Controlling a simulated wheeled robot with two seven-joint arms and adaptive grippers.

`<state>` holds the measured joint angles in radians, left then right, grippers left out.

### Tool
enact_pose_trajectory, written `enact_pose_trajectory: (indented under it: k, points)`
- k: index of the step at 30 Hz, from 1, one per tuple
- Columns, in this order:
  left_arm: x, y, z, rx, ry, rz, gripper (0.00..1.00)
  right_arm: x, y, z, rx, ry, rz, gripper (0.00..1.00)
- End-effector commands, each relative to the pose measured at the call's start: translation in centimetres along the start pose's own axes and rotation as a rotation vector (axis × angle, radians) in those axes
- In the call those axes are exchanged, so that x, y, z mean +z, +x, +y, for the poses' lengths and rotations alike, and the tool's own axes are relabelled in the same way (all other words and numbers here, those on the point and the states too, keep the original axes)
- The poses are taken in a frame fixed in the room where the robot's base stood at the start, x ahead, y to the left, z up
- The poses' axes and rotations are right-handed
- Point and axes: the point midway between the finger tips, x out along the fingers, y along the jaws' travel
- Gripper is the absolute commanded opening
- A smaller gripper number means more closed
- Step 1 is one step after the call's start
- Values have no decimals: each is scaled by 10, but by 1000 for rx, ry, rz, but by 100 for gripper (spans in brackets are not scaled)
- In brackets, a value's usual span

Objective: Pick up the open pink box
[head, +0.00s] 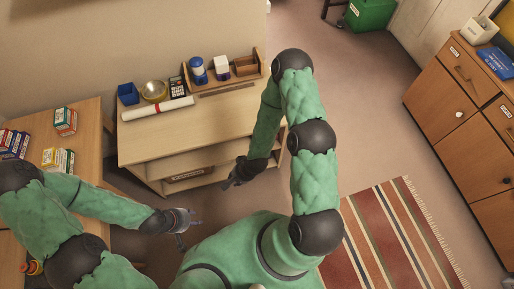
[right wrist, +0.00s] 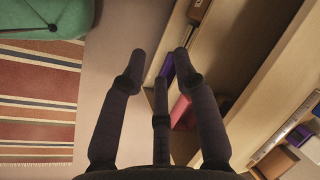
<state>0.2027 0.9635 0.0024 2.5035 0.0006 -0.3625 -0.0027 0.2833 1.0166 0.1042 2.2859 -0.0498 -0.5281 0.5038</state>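A pink object (right wrist: 181,110), which looks like the pink box, sits in the open shelf of the bureau in the right wrist view. My fingers partly cover it, and I cannot see whether its top is open. It does not show in the head view. My right gripper (right wrist: 157,70) is open and empty, with its fingers spread in front of the shelf; in the head view it is beside the bureau's right front (head: 232,181). My left gripper (head: 187,224) is low at the bureau's left front, its fingers apart with nothing between them.
The wooden bureau (head: 180,140) bears a blue cup, bowl, calculator, rolled paper and rack on top. A purple item (right wrist: 167,68) is in the shelf near the pink one. A striped rug (head: 395,235) lies on the right. Drawers (head: 450,100) stand far right.

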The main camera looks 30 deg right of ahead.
Motion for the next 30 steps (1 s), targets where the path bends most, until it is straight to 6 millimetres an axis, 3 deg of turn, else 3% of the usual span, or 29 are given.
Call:
enact_pose_trajectory:
  k: [1,6,15,24,30]
  points:
    - [0,12,-4,0,0,0,40,-18,24,4,-26,117,43,30]
    - [-1,32,-11,0,0,0,40,-78,74,7,-157,538,174,30]
    - [-2,67,-24,0,0,0,40,-174,139,30,-512,1250,293,30]
    - [-4,100,-36,0,0,0,40,-248,176,70,-982,1843,212,30]
    - [-4,112,-40,0,0,0,40,-272,182,89,-1211,2056,94,30]
